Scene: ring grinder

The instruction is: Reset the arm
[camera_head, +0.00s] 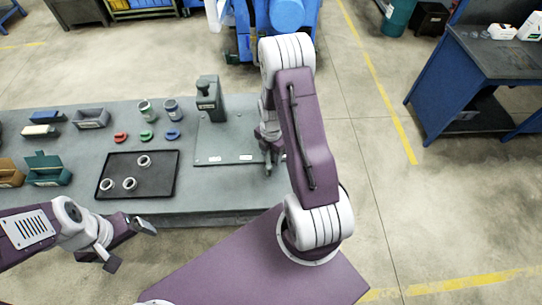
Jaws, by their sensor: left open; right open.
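My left gripper (129,245) is at the lower left, in front of the table's near edge. Its fingers are spread and nothing is between them. My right gripper (272,162) points down at the right end of the table, beside the grey plate (232,148). It looks open and empty, though my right arm partly covers it. Three pale rings lie in a black tray (167,186): one ring (144,160) at the back, and two rings (129,184) (106,184) nearer the front. A dark green-grey machine (208,96) stands at the back of the plate.
The grey table (230,192) also carries two cups (147,111) (173,110), red (121,137), green (146,135) and blue (173,134) small parts, and several bins at left, including a teal one (47,172). A blue workbench (470,80) stands right. Floor between is clear.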

